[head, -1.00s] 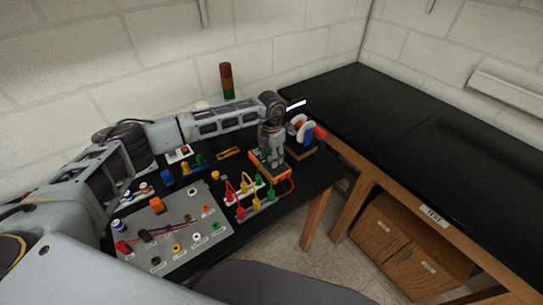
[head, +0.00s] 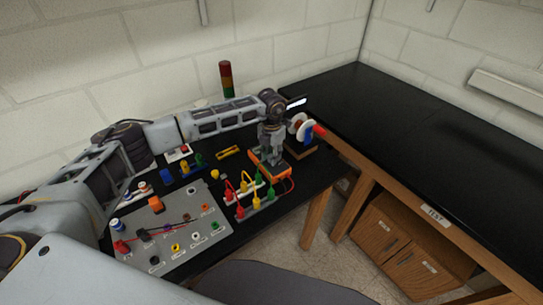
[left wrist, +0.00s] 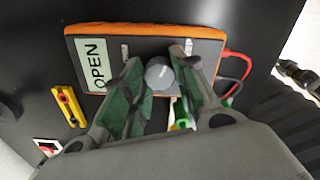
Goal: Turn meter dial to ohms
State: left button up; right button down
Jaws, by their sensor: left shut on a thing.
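The meter (head: 284,168) is an orange-edged box with a dark face on the near table. In the left wrist view the meter (left wrist: 145,31) fills the top, and its pale display (left wrist: 92,66) reads OPEN. Its round grey dial (left wrist: 159,73) sits between the fingers of my left gripper (left wrist: 160,80), which is shut on it. In the head view my left gripper (head: 270,158) points down onto the meter and hides the dial. Dial markings are too small to read. My right gripper is not in view.
A grey panel (head: 185,245) with coloured sockets lies left of the meter. Red, yellow and green plugs (head: 250,194) stand in front of it. A spool (head: 303,126) stands behind it. A yellow item (head: 228,152) lies left. The right-hand black bench (head: 400,125) is mostly clear.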

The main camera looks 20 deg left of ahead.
pick_arm(q)
jog(key=n+b, duration=0.1)
jog(key=n, duration=0.4)
jog(key=shift+b, duration=0.4)
jog(key=shift+n+b, duration=0.45)
jog(key=shift+n, duration=1.95)
jog(key=o, duration=1.1)
jog(key=shift+c, duration=0.2)
notch_tip(320, 180, up, 12)
